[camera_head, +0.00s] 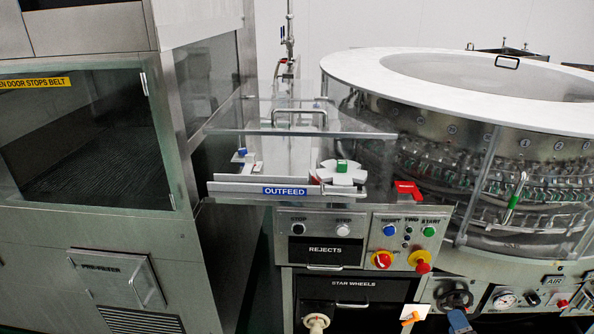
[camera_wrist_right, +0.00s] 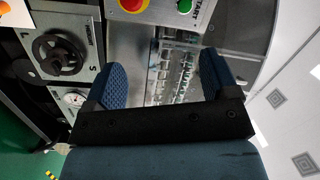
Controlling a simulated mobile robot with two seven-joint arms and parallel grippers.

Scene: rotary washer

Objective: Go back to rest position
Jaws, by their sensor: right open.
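My right gripper (camera_head: 460,322) shows only as a small blue tip at the bottom edge of the head view, in front of the machine's lower panel. In the right wrist view my right gripper (camera_wrist_right: 163,68) has its two blue fingers spread wide, with nothing between them. Beyond the fingers lies a metal and clear-panelled part of the machine. My left gripper is not in the head view.
The rotary washer (camera_head: 450,72) stands at the right, with the outfeed (camera_head: 285,190) and button panel (camera_head: 405,238) at the centre. A black handwheel (camera_wrist_right: 58,53) is left of the gripper in the wrist view. A steel cabinet (camera_head: 55,235) stands at the left.

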